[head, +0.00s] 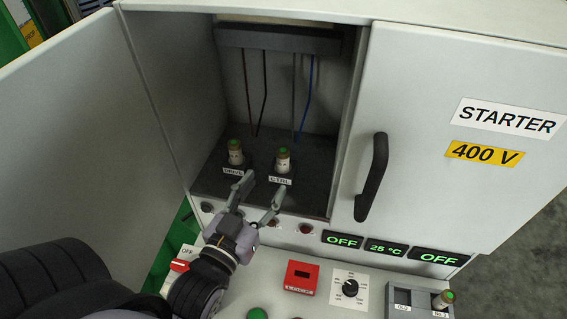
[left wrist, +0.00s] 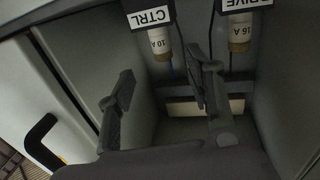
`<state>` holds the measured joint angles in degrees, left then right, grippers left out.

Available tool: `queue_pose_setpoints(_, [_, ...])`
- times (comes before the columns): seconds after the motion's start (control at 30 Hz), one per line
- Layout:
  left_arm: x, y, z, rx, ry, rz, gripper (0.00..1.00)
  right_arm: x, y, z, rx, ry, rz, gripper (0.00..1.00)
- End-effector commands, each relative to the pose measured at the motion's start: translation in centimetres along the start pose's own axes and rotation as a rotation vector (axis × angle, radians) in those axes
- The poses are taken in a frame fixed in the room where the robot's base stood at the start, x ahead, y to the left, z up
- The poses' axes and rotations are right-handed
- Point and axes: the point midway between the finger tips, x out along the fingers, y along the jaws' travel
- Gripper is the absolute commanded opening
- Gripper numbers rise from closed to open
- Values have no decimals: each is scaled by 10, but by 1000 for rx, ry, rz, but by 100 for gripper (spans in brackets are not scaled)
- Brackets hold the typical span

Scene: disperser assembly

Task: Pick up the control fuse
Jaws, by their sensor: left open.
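The control fuse (head: 283,161), a pale cylinder with a green top, stands upright in the socket labelled CTRL inside the open cabinet. In the left wrist view the control fuse (left wrist: 158,43) is marked 10 A and appears upside down. My left gripper (head: 261,191) is open and empty, in front of and below the sockets, its fingers pointing into the cabinet. In the left wrist view my left gripper (left wrist: 159,80) has its fingers spread, with the control fuse showing between and beyond the tips, apart from them. My right gripper is not in view.
The drive fuse (head: 235,153) stands close to the left, marked 16 A in the left wrist view (left wrist: 239,40). Wires hang behind. The open door (head: 90,125) bounds the left, the STARTER panel with its handle (head: 373,178) the right. A two-slot fuse holder (head: 399,295) sits lower right.

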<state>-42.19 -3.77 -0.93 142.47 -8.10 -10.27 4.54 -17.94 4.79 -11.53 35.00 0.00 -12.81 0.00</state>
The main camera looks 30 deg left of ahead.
Motion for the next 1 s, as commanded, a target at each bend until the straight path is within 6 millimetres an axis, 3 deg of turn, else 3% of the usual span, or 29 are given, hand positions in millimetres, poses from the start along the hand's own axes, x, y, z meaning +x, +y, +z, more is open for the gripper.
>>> queue_pose_setpoints(0.1, [22, 0, -4, 1, 4, 0, 48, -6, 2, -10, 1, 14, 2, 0])
queue_pose_setpoints(0.3, [47, 0, -2, 0, 2, 0, 48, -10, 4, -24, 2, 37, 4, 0])
queue_pose_setpoints(0.47, [56, 0, -2, 0, 1, 0, 48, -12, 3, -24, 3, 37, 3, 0])
queue_pose_setpoints(0.8, [100, -2, -1, 0, 1, 1, 48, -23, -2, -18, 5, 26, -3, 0])
queue_pose_setpoints(1.0, [104, -2, 0, 0, 0, 1, 48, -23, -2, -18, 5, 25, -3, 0])
